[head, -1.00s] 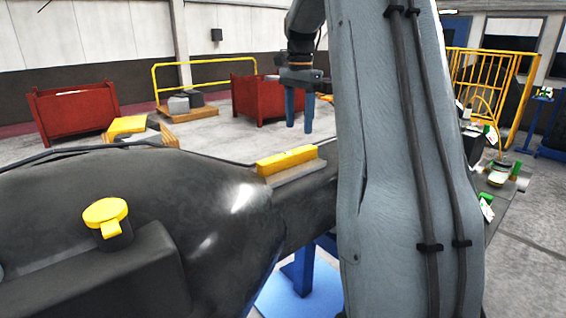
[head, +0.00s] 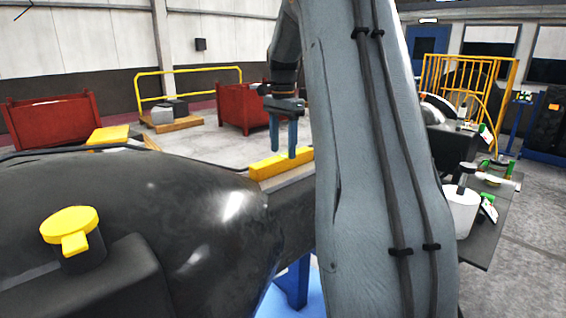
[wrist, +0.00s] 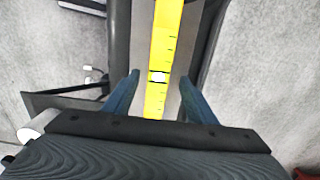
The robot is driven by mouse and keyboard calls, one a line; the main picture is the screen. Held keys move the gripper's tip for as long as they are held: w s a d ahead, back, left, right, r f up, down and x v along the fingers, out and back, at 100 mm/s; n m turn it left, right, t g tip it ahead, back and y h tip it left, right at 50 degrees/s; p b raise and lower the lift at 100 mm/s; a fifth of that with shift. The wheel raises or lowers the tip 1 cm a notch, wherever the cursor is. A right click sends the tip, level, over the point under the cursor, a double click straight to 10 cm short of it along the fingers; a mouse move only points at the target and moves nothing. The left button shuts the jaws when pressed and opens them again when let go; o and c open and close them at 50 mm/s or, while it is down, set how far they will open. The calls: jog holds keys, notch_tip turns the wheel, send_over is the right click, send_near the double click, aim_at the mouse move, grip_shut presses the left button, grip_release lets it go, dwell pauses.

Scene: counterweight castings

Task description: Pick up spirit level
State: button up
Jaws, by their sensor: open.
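The spirit level is a yellow bar (head: 281,164) lying on a flat ledge of the dark casting in the head view. In the wrist view the spirit level (wrist: 161,60) runs up the middle, with dark marks and a pale vial. My gripper (head: 285,155) has its blue fingers pointing down at the bar in the head view. In the wrist view my gripper (wrist: 158,93) is open, with one finger on each side of the bar and gaps between. I cannot tell whether the fingertips reach down to its height.
The large black casting (head: 150,200) fills the left, with a yellow-capped knob (head: 70,228) on it. Red bins (head: 52,122) and a yellow rail (head: 190,72) stand behind. At right a dark table (head: 490,235) holds a white container (head: 462,210) and small items.

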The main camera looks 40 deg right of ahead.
aim_at(284, 156)
jog(key=shift+s+f+p, duration=0.15)
jog(key=shift+f+p, duration=0.75)
jog(key=shift+f, duration=1.25)
grip_shut()
